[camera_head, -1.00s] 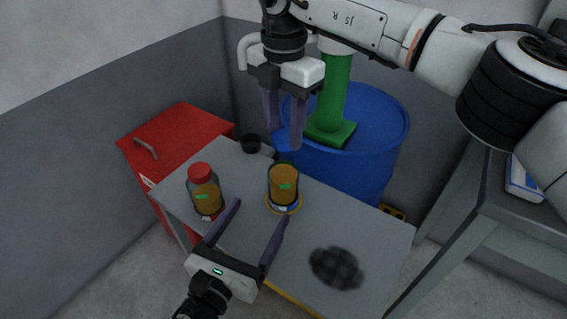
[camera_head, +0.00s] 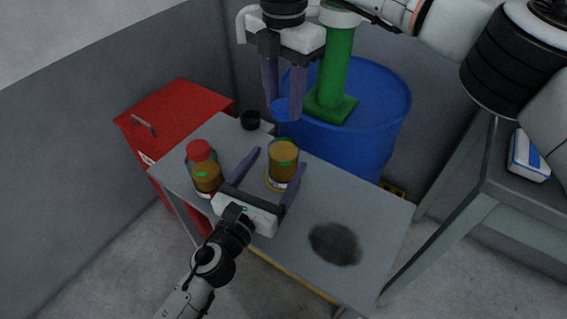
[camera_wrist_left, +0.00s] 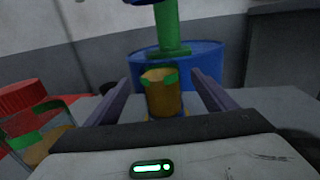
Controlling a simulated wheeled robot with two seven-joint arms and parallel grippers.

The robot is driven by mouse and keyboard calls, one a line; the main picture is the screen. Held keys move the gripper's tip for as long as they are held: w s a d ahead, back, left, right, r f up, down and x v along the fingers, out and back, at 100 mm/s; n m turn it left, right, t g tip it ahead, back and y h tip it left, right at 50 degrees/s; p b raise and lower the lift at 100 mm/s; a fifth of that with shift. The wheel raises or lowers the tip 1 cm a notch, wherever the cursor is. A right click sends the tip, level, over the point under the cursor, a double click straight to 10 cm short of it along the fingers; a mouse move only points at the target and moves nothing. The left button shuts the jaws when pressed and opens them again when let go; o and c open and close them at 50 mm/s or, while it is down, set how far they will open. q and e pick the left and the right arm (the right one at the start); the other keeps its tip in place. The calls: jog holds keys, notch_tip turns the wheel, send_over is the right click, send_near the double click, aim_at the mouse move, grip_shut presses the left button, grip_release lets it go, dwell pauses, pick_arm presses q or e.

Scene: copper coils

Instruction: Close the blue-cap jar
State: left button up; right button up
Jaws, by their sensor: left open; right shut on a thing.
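The open jar (camera_head: 283,165) stands upright on the grey table, with amber contents and a green label. It also shows in the left wrist view (camera_wrist_left: 163,97). My left gripper (camera_head: 277,161) is open, with one finger on each side of this jar; I cannot tell whether they touch it. In the left wrist view gaps show between the jar and both fingers (camera_wrist_left: 160,82). My right gripper (camera_head: 284,109) is shut on the blue cap (camera_head: 283,111), held above and apart from the jar.
A red-capped jar (camera_head: 203,168) stands left of the left gripper. A small black round item (camera_head: 250,120) is at the table's back edge. A blue drum (camera_head: 355,145) with a green post (camera_head: 335,70) is behind. The table's front right is clear apart from a dark patch (camera_head: 335,244).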

aim_at(284, 152)
pick_arm(q)
jog(key=x, duration=0.4)
jog(key=shift+w+d, duration=0.15)
jog(key=shift+w, duration=0.25)
jog(key=c, duration=1.6)
pick_arm(e)
jog(key=shift+f, duration=2.5)
